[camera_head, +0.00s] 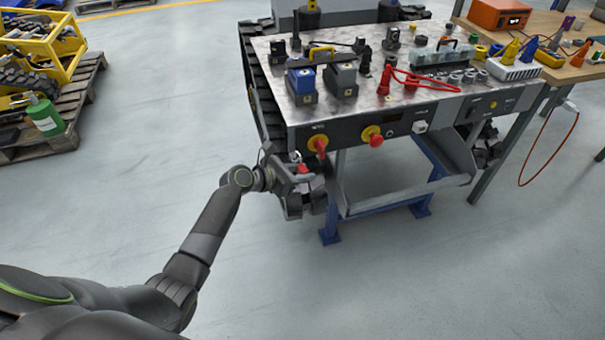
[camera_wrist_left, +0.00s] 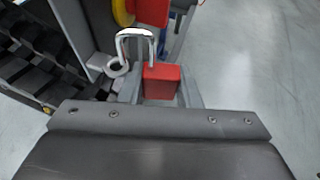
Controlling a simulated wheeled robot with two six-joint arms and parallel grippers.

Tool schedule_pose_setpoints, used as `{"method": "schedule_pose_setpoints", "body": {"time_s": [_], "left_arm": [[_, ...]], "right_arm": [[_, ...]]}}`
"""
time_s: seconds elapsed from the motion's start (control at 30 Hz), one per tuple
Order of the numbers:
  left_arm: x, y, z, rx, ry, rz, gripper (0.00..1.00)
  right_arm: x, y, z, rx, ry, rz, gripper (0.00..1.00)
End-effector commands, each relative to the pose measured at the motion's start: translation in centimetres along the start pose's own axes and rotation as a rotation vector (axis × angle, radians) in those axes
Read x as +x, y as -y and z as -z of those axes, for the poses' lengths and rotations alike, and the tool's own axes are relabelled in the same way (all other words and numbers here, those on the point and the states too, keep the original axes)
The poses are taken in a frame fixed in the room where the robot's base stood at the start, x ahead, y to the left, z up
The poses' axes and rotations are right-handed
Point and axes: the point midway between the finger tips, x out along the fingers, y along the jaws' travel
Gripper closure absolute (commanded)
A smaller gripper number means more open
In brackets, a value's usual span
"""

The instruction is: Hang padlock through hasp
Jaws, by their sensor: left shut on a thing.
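A red padlock (camera_wrist_left: 161,82) with a silver shackle (camera_wrist_left: 137,33) is held between the fingers of my left gripper (camera_wrist_left: 162,93), which is shut on its body. The shackle stands up from the body and arches to the left. A small silver ring (camera_wrist_left: 116,68), which looks like the hasp's eye, is at the shackle's left end; I cannot tell whether the shackle passes through it. In the head view my left gripper (camera_head: 306,182) is at the front left corner of the cart, below the red-and-yellow switch (camera_head: 318,144). My right gripper is out of view.
The steel-topped cart (camera_head: 285,95) carries blue and grey blocks, a red clamp-like tool (camera_head: 420,82) and several small parts. A second red-and-yellow knob (camera_head: 372,136) is on its front panel. A wooden bench (camera_head: 570,72) stands at right. The floor in front is clear.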

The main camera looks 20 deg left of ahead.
Motion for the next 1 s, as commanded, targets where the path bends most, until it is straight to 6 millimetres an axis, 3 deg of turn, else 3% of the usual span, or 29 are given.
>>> {"method": "schedule_pose_setpoints", "body": {"time_s": [0.1,1.0], "left_arm": [[-0.12,-0.73,-0.92,0.017,0.013,-0.018,0.93],[-0.15,-1.50,-1.16,0.022,0.013,-0.021,0.93]], "right_arm": [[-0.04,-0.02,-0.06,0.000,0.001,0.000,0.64],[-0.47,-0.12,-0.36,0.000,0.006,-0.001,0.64]]}}
